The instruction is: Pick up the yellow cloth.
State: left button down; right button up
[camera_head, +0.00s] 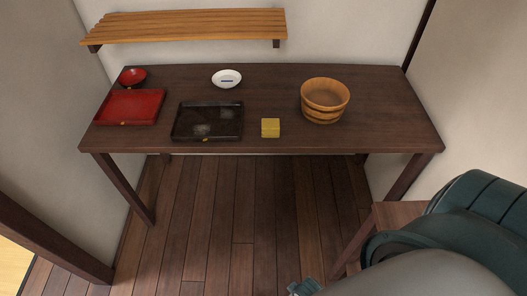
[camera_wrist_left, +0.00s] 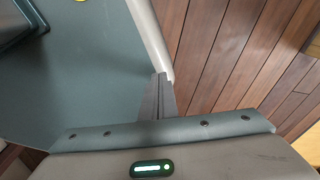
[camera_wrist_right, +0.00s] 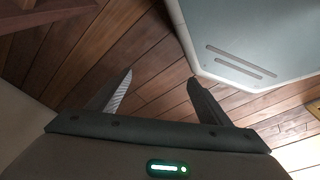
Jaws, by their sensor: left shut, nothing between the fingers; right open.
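The yellow cloth (camera_head: 270,127) is a small folded square lying near the front edge of the dark wooden table (camera_head: 385,110). It sits between the black tray and the wooden tub. My left gripper (camera_wrist_left: 159,82) is shut and empty in the left wrist view, beside my own base and above the floor. My right gripper (camera_wrist_right: 158,80) is open and empty in the right wrist view, over the floorboards. In the head view, part of my right arm shows at the lower right, with a gripper part at the bottom edge. Both grippers are well away from the cloth.
A black tray (camera_head: 178,133) lies left of the cloth, and a wooden tub (camera_head: 325,104) stands to its right. A red tray (camera_head: 108,119), a red bowl (camera_head: 132,73) and a white dish (camera_head: 227,75) are farther off. A slatted shelf (camera_head: 185,24) hangs above. A stool (camera_head: 393,217) stands lower right.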

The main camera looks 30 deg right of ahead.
jog(key=w+a+r+t, duration=0.1)
jog(key=w+r, duration=0.6)
jog(key=r, duration=0.4)
jog(key=w+a+r+y+b, duration=0.1)
jog(key=w+r, duration=0.6)
jog(key=r, duration=0.4)
jog(key=w+r+t, duration=0.1)
jog(key=w+r, duration=0.5)
jog(key=r, duration=0.5)
pick_arm(q)
jog(key=shift+w+d+f, duration=0.3)
jog(key=shift+w+f, duration=0.25)
jog(key=shift+w, duration=0.15)
pick_arm(e)
jog(key=w+d+r+m+h, duration=0.3)
jog(key=w+d+r+m, duration=0.5)
jog(key=w+d+r, duration=1.1)
jog(key=shift+w+r, duration=0.95)
jog(key=shift+w, duration=0.3)
jog(key=shift+f, duration=0.15)
